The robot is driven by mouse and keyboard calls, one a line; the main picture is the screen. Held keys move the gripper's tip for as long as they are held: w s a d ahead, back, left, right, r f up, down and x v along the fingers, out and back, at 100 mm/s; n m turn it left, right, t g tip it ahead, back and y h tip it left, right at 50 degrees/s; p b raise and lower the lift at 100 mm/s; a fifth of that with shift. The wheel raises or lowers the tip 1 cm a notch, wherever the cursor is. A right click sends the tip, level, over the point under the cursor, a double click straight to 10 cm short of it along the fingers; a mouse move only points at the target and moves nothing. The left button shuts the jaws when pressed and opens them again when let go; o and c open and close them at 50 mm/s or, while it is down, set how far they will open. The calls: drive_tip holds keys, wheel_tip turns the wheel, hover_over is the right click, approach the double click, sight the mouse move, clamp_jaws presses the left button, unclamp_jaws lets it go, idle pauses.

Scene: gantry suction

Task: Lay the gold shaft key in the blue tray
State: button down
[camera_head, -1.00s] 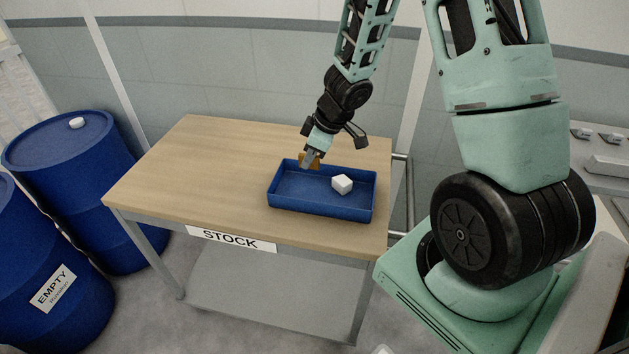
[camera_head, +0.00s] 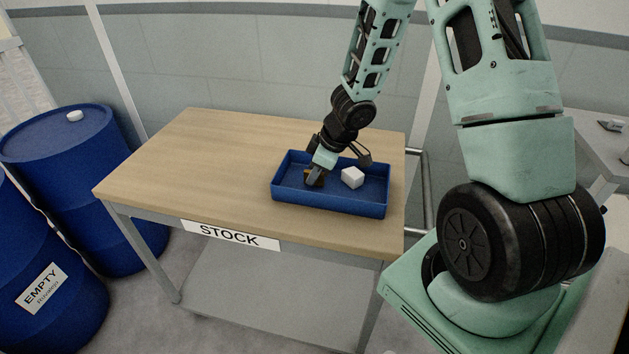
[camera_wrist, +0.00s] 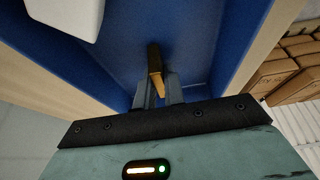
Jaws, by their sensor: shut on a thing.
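The blue tray (camera_head: 330,207) lies on the wooden table, and its inside also fills much of the wrist view (camera_wrist: 120,70). My gripper (camera_head: 314,182) is down inside the left part of the tray. In the wrist view my gripper (camera_wrist: 158,92) is shut on the gold shaft key (camera_wrist: 154,62), a narrow bar that sticks out past the fingertips over the tray floor. I cannot tell whether the key touches the floor. In the head view the key is mostly hidden by the fingers.
A white block (camera_head: 352,177) sits in the tray, right of my gripper. The table (camera_head: 170,165) has a STOCK label (camera_head: 230,235) and is bare left of the tray. Blue barrels (camera_head: 65,145) stand at the left.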

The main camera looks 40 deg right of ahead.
drive_tip(key=shift+f, duration=0.15)
drive_tip(key=c, duration=1.5)
unclamp_jaws()
